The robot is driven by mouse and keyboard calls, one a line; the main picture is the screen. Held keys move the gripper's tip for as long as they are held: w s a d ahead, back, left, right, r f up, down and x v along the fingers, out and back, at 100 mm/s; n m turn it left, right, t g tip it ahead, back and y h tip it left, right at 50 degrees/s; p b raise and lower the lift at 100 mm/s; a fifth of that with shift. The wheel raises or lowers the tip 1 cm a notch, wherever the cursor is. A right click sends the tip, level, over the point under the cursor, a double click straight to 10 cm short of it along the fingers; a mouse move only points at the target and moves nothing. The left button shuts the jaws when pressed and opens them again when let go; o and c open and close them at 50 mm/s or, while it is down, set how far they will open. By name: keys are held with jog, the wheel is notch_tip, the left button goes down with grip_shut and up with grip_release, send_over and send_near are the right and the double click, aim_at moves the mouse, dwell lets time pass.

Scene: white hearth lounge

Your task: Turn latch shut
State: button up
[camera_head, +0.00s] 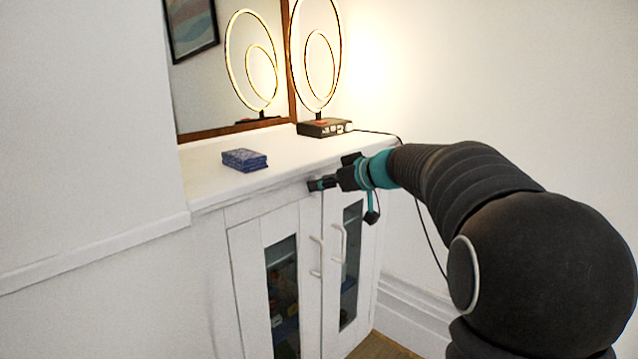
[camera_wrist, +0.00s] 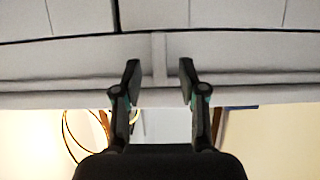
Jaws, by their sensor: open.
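My gripper (camera_head: 318,184) is at the top front of the white cabinet, just above where its two doors meet. In the wrist view my gripper (camera_wrist: 159,68) is open, one black finger on each side of a narrow pale bar (camera_wrist: 159,52), which looks like the latch. The bar runs across the cabinet's front rail, up to the dark gap along the doors' edge, and no finger visibly touches it. In the head view the latch is hidden by my gripper. Both doors, the left (camera_head: 245,258) and the right (camera_head: 368,232), look closed.
The doors have white bar handles (camera_head: 341,243) and dark glass panes. On the cabinet top (camera_head: 215,178) lie a blue patterned box (camera_head: 245,160) and a lit ring lamp (camera_head: 323,128) by a mirror. A dark cable (camera_head: 424,222) hangs at the right, near my arm.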

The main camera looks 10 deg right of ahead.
jog(key=shift+x, duration=0.85)
grip_shut()
jog(key=m+y+b, duration=0.1)
jog(key=m+y, duration=0.1)
jog(key=m, duration=0.2)
jog(key=m+g+y+b, duration=0.1)
jog(key=m+y, duration=0.1)
jog(key=m, duration=0.2)
jog(key=d+f+m+y+b, duration=0.1)
jog(key=m+y, duration=0.2)
jog(key=m, duration=0.2)
jog(key=shift+w, duration=0.3)
jog(key=shift+m+g+y, duration=0.3)
dwell(0.4)
